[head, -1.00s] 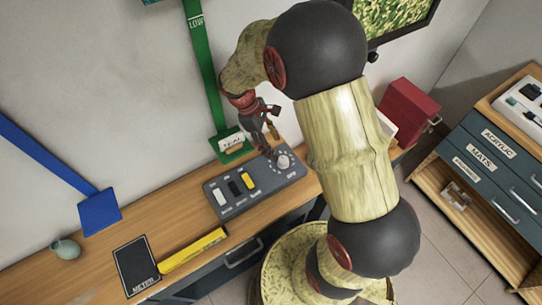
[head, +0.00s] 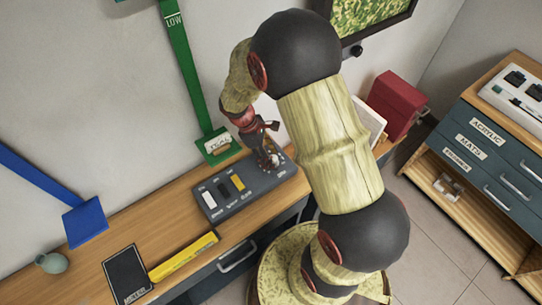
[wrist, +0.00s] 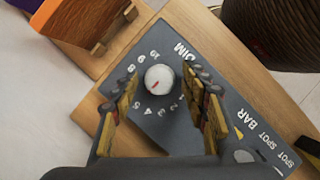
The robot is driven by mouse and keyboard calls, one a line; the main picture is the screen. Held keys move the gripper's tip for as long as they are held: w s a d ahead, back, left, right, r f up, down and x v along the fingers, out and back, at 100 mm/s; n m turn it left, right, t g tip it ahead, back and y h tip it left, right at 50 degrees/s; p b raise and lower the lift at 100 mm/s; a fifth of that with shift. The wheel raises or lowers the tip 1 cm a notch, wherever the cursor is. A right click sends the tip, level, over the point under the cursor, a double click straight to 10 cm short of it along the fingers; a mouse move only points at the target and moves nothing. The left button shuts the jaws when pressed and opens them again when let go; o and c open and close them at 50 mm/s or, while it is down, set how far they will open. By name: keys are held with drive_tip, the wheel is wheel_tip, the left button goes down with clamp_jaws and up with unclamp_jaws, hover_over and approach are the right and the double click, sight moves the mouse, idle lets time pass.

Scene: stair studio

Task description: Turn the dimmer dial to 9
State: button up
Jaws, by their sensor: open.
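The dimmer dial (wrist: 160,79) is a round white knob with a red mark, set in a ring of numbers at the DIM end of the dark grey control panel (head: 268,183). In the wrist view the red mark points to the lower left, roughly towards the 5–6 side, away from the 9 at the upper left. My gripper (wrist: 160,74) is open, with one finger on each side of the dial and visible gaps between. In the head view my gripper (head: 268,157) is down at the dial and partly hides it.
The panel also carries white, black and yellow switches (head: 223,190). A green post (head: 190,75) with a small sign stands behind it. A yellow bar (head: 184,256) and black METER pad (head: 126,273) lie to the left. A red box (head: 397,103) stands right.

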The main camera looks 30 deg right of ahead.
drive_tip(key=shift+c, duration=0.4)
drive_tip(key=c, duration=1)
drive_tip(key=shift+r, duration=0.1)
drive_tip(key=shift+c, duration=0.2)
